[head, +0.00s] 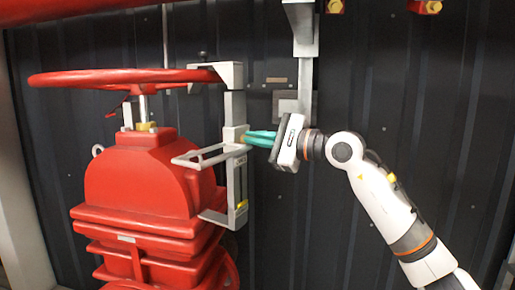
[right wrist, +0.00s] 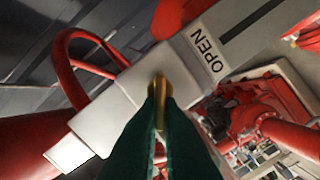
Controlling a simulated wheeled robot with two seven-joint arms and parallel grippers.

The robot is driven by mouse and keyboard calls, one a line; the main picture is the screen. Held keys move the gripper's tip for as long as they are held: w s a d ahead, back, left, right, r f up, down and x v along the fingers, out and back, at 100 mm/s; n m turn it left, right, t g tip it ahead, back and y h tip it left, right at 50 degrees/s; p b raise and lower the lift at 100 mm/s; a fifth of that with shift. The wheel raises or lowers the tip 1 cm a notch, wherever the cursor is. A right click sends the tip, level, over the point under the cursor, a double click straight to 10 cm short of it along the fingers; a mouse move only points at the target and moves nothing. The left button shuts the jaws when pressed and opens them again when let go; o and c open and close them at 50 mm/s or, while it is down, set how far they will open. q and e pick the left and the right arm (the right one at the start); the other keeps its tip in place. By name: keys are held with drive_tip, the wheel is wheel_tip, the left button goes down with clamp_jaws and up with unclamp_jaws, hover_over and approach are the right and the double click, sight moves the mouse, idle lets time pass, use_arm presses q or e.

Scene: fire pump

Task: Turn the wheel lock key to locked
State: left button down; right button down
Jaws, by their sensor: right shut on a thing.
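The wheel lock key (right wrist: 158,84) is a small brass piece in a light grey lock block (right wrist: 175,65), seen in the right wrist view. My right gripper (right wrist: 160,100) has its green fingers closed on the key; they hide its lower part. In the head view the right gripper (head: 248,138) reaches in from the right to the lock block (head: 234,133) on a grey bracket beside the red valve. The word OPEN (right wrist: 206,51) is printed right of the key in the wrist view. My left gripper is not in view.
The red handwheel (head: 110,77) lies at the bracket's top, above the red valve body (head: 140,180). A grey frame arm (head: 208,160) sticks out left of the lock block. A dark ribbed wall (head: 430,110) stands behind. The space below my right arm is clear.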

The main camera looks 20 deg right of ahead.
drive_tip(key=n+b, duration=0.2)
drive_tip(key=n, duration=0.1)
drive_tip(key=shift+s+f+n, duration=0.1)
drive_tip(key=shift+f+n, duration=0.2)
drive_tip(key=shift+a+f+n+b, duration=0.15)
drive_tip(key=shift+n+b, duration=0.5)
drive_tip(key=shift+n, duration=1.15)
drive_tip(key=c, duration=1.6)
unclamp_jaws()
